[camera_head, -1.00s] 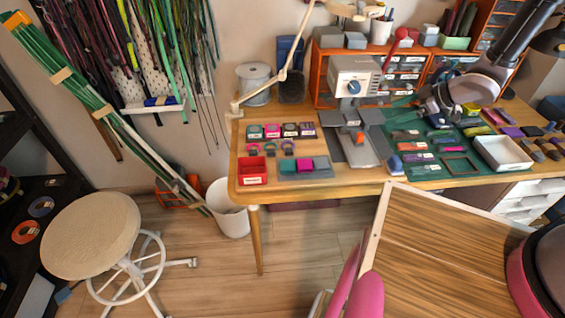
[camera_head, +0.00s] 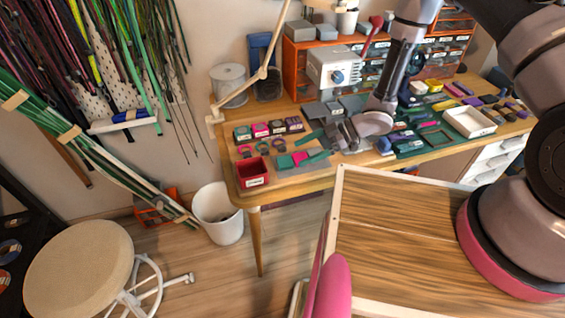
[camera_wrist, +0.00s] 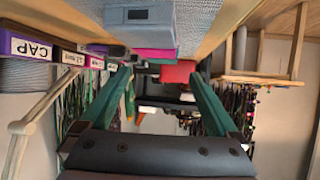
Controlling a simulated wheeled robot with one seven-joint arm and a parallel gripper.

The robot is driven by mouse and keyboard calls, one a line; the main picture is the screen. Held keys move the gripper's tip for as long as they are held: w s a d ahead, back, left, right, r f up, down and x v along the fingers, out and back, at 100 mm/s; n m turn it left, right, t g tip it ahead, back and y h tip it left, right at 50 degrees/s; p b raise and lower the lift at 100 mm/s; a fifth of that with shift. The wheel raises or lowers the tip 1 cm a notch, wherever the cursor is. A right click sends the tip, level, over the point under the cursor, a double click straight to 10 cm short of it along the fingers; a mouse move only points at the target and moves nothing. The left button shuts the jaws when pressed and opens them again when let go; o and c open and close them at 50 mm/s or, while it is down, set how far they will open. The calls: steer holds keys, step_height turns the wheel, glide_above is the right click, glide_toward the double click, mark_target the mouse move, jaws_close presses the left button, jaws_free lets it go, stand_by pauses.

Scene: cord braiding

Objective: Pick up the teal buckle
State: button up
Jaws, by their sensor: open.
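The teal buckle (camera_head: 284,161) appears to be the small teal piece at the left end of a grey mat, beside a magenta piece (camera_head: 299,158). My gripper (camera_head: 300,151) is open, its two green fingers spread and pointing left, low over the table by the mat. Nothing is held between them. In the wrist view the fingers (camera_wrist: 160,76) frame the red bin (camera_wrist: 178,72) ahead. A grey piece (camera_wrist: 140,15) and the magenta piece (camera_wrist: 150,53) stand nearer; the teal buckle is mostly hidden behind them there.
The red bin (camera_head: 252,173) stands left of the mat at the table's front corner. Labelled boxes (camera_head: 269,129) line up behind, with small rings before them. A lamp arm (camera_head: 243,95) rises at the left. A grey press (camera_head: 335,68) stands behind my gripper.

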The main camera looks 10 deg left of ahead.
mark_target(285, 161)
steer(key=x, duration=0.5)
steer(key=shift+s+a+f, duration=0.15)
steer(key=shift+s+f, duration=0.05)
steer(key=shift+s, duration=0.15)
steer(key=c, duration=1.5)
